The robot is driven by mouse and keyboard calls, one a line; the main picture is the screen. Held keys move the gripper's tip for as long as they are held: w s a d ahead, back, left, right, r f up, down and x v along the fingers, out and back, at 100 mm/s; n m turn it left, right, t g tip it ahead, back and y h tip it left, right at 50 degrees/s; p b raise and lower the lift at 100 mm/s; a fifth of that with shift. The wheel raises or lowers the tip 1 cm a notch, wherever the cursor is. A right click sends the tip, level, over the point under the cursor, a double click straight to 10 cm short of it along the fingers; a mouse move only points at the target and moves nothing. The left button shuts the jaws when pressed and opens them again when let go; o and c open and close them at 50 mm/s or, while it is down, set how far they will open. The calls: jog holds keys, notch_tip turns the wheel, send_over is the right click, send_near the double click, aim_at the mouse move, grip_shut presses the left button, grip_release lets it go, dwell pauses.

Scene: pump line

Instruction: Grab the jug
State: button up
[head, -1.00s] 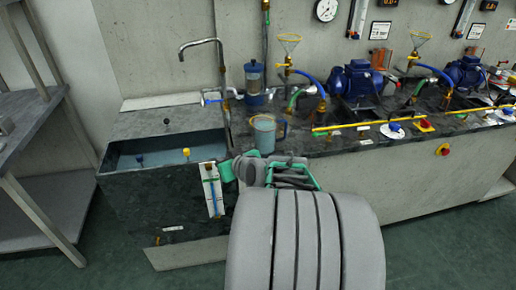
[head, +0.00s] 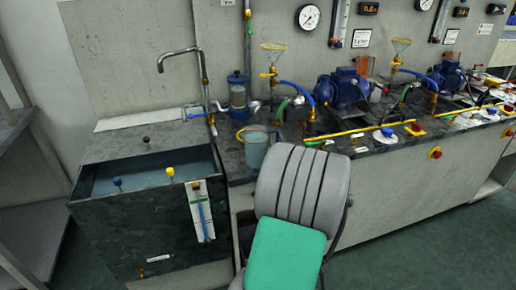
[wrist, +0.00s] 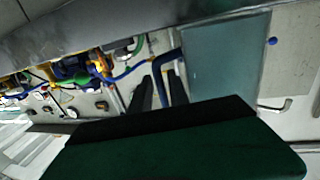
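The jug (head: 257,148) is a pale blue-grey vessel upright on the dark worktop, right of the sink, with my arm just in front of it. In the wrist view the jug (wrist: 222,62) fills the upper right as a large grey-teal wall, seen upside down. A dark blue handle (wrist: 160,68) juts from its left side. My gripper (wrist: 160,90) is open, its two dark fingers apart with the handle appearing to lie between them. I cannot tell whether they touch it. In the head view my gripper is hidden behind my arm.
The sink (head: 150,168) with a tall tap (head: 180,52) is left of the jug. A blue-topped canister (head: 238,92) stands behind it. Pumps (head: 343,87), hoses and a yellow pipe (head: 345,132) crowd the worktop to the right. Open floor lies in front.

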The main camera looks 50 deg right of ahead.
jog(key=shift+c, duration=0.4)
grip_shut()
jog(key=shift+r, duration=0.1)
dwell(0.8)
